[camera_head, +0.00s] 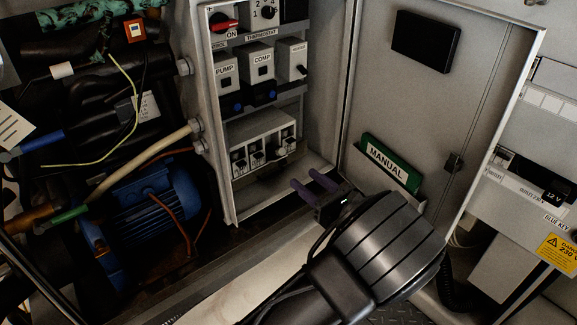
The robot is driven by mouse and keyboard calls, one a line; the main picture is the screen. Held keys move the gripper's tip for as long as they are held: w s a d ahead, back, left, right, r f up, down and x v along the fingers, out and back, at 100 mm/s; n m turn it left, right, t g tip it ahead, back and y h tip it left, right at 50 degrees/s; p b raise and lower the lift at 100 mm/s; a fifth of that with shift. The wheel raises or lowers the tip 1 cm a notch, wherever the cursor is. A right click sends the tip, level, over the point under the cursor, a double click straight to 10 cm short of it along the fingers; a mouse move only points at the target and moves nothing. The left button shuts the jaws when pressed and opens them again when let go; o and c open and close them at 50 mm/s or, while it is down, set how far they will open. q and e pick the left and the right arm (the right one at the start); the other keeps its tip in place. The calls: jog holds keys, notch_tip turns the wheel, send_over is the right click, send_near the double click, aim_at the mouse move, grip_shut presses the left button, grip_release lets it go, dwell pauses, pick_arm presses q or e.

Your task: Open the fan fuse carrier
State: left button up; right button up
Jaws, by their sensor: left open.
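A row of several white fuse carriers (264,154) with dark fronts sits on the lowest rail of the open electrical cabinet. Their labels are too small to read, so I cannot tell which one is the fan carrier. My left gripper (302,180) has two purple fingers. It is open and empty, pointing toward the cabinet, and appears below and right of the fuse row, apart from it. My left arm covers the lower middle of the view. My right gripper is not in view.
Above the fuses are relays labelled PUMP (225,70) and COMP (263,63), and a red switch (223,22). The open cabinet door (400,110) at right holds a green manual (390,163). A blue motor (150,203) and pipes fill the left.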

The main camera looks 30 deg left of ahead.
aim_at(283, 161)
pick_arm(q)
jog(key=b+x, duration=0.1)
jog(key=x, duration=0.6)
jog(key=shift+w+a+b, duration=0.1)
jog(key=shift+a+b, duration=0.25)
jog(key=shift+a, duration=0.05)
jog(key=shift+c, duration=0.3)
grip_shut()
jog(key=shift+r, duration=0.1)
